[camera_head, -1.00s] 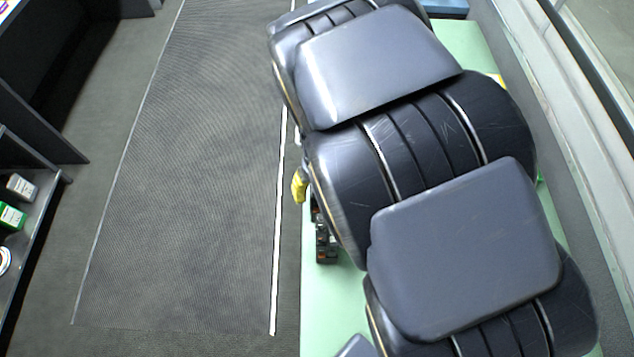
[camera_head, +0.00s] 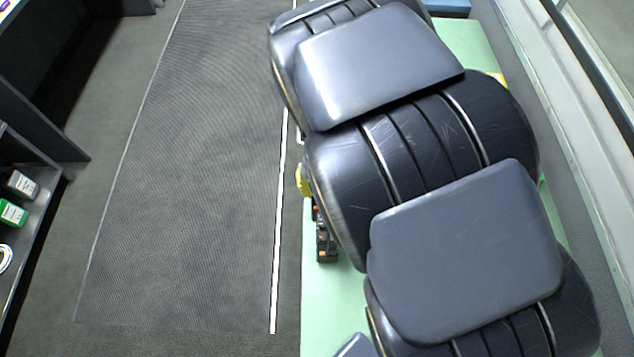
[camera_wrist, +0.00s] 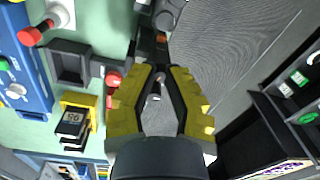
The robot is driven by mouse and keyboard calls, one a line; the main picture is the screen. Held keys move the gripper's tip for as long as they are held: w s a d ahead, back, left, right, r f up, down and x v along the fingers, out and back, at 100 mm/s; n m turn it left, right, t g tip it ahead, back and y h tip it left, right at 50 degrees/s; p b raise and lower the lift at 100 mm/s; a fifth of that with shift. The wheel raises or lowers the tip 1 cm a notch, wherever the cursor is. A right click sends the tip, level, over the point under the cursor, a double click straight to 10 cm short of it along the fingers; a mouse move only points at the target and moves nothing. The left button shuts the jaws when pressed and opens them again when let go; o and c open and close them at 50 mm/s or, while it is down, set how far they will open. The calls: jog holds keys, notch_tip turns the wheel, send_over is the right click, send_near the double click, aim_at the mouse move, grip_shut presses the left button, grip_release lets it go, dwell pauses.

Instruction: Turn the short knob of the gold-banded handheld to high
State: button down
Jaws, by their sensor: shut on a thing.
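My gripper (camera_wrist: 162,71) has yellow-sided fingers and points up the wrist view. Its tips are close together at a dark device (camera_wrist: 150,42) with a small orange part, which they partly hide. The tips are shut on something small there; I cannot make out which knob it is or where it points. A small pale piece shows between the fingers. No gold band can be made out. In the head view, my arm covers most of the bench; only a yellow bit of my gripper (camera_head: 304,181) shows, just above black equipment with orange marks (camera_head: 325,243).
The green bench (camera_head: 330,320) carries a black open holder (camera_wrist: 70,62), red knobs (camera_wrist: 113,79), a yellow-and-black box (camera_wrist: 75,122) and a blue panel (camera_wrist: 22,62) left of my gripper. A shelf (camera_head: 35,225) with small boxes stands across the clear grey floor (camera_head: 190,180).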

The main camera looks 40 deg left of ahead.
aim_at(319, 190)
jog(key=m, duration=0.6)
dwell(0.6)
jog(key=c, duration=1)
grip_release()
jog(key=shift+d+r, duration=0.15)
jog(key=shift+r, duration=3.55)
jog(key=shift+w, duration=0.1)
